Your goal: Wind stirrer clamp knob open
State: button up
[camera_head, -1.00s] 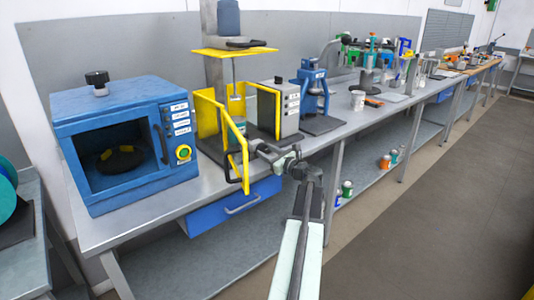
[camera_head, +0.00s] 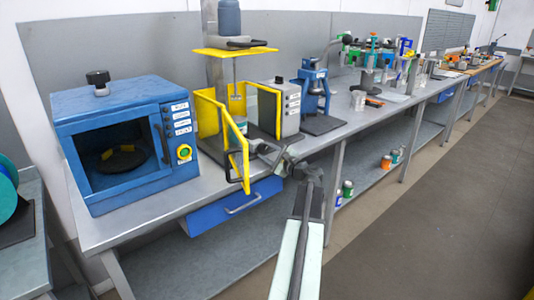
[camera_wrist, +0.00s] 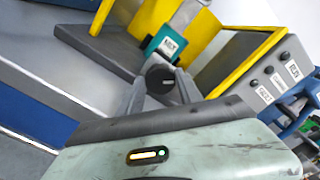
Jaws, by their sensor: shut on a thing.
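The clamp knob (camera_wrist: 160,80) is a round black knob in the wrist view, in front of a teal block with a white label (camera_wrist: 171,46). The fingers of my gripper (camera_wrist: 160,92) lie on either side of it and are shut on it. In the head view, my gripper (camera_head: 262,151) reaches in at the front of the stirrer, beside its yellow guard (camera_head: 243,165). The stirrer has a blue-grey motor (camera_head: 229,18) on a column above a yellow plate (camera_head: 234,52). The knob cannot be made out in the head view.
A blue oven-like box (camera_head: 125,150) stands left on the grey bench (camera_head: 110,228). A grey control box (camera_head: 290,110) and a blue device (camera_head: 313,88) stand just right of the stirrer. A blue drawer (camera_head: 232,207) hangs below. Open floor lies to the right.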

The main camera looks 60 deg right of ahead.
jog(key=shift+w+n, duration=0.1)
jog(key=shift+n, duration=0.5)
jog(key=o, duration=1.4)
jog(key=shift+c, duration=0.2)
jog(key=shift+a, duration=0.1)
